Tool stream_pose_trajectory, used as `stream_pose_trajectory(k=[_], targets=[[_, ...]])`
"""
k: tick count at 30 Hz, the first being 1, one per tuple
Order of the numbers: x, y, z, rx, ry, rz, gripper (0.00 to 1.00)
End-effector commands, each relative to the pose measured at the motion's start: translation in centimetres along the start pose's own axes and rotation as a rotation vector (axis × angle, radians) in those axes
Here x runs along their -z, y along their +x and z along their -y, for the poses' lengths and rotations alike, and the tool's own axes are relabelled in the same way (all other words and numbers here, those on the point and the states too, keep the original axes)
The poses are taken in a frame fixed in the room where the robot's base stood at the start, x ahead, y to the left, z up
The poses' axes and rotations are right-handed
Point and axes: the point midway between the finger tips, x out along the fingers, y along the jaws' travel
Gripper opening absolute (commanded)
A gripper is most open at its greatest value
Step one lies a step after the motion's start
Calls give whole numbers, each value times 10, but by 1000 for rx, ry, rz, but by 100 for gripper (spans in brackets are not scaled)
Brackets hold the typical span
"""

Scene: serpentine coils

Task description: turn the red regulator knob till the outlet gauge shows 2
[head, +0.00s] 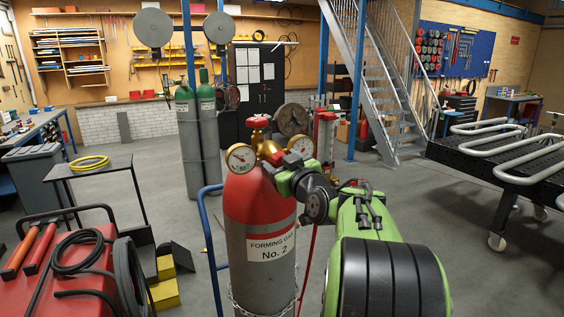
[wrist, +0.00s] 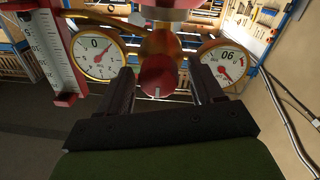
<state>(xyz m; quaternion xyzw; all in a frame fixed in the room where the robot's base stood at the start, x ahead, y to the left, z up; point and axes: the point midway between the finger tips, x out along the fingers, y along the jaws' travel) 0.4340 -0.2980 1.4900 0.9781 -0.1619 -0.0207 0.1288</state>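The red regulator knob (wrist: 158,78), with a pale mark on its front, is between the two dark fingers of my gripper (wrist: 161,70) in the wrist view. The fingers stand apart, with a gap visible on each side of the knob. One round gauge (wrist: 97,55) is left of the knob, its needle toward the upper right. Another gauge (wrist: 224,64) is right of it. I cannot tell which is the outlet gauge. In the head view a left gauge (head: 241,157) and a right gauge (head: 301,146) flank the brass regulator (head: 268,149); my gripper (head: 277,165) partly hides it.
The regulator is at the top of a red-and-grey gas cylinder (head: 260,210) labelled No. 2, with a red valve handwheel (head: 257,122) above. A red-ended scale tube (wrist: 52,45) stands close on the left in the wrist view. A blue rail (head: 207,235) stands left of the cylinder.

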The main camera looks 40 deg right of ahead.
Motion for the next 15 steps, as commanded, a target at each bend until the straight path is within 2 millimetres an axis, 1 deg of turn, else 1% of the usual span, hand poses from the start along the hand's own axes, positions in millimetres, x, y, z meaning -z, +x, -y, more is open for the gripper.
stream_pose_trajectory(k=[1, 9, 10, 15], targets=[[0, 0, 0, 0, 0, 0, 58], [0, 0, 0, 0, 0, 1, 16], [0, 0, 0, 0, 0, 1, 13], [0, 0, 0, 0, 8, 1, 13]])
